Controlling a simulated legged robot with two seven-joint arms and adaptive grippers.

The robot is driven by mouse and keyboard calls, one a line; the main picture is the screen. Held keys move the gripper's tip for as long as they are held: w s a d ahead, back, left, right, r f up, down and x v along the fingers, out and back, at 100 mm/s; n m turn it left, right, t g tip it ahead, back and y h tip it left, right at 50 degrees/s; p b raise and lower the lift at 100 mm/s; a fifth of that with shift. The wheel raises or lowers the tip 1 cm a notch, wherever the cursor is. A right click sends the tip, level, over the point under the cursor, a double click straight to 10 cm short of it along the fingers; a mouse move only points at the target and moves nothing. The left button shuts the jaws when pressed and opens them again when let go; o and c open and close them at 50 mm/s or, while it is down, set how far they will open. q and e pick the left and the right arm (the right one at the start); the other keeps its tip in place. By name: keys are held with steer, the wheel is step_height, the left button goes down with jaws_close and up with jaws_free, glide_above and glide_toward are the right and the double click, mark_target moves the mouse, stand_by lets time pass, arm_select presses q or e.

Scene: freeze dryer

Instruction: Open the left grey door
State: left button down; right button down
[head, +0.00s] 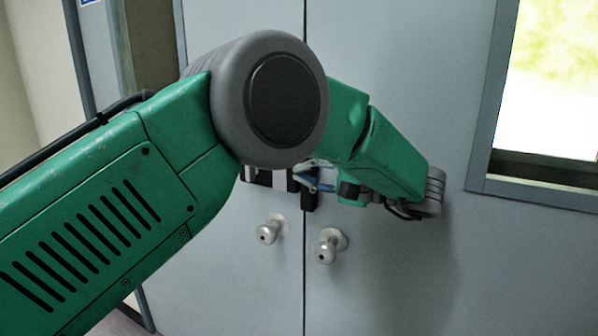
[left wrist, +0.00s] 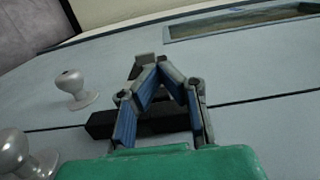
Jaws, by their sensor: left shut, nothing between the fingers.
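The left grey door (head: 225,270) is flat against the right grey door (head: 400,275), with a narrow dark seam between them. A round silver knob (head: 268,230) is on the left door, and a second knob (head: 328,246) is on the right door. Both knobs also show at the left of the left wrist view. My left gripper (head: 312,181) is shut and empty, above the knobs near the seam. In the left wrist view its blue-and-grey fingers (left wrist: 152,66) meet in front of a black fitting (left wrist: 165,120). Contact cannot be told. My right gripper is not in view.
A bright window (head: 555,85) is in the right door. The dark door frame (head: 90,60) and a pale wall (head: 25,90) are at the left. My left arm covers much of the left door. The area around the knobs is clear.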

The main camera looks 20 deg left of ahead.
arm_select(q)
steer(key=a+b, duration=0.1)
steer(key=a, duration=0.7)
steer(key=shift+a, duration=0.2)
steer(key=shift+s, duration=0.2)
stand_by(0.3)
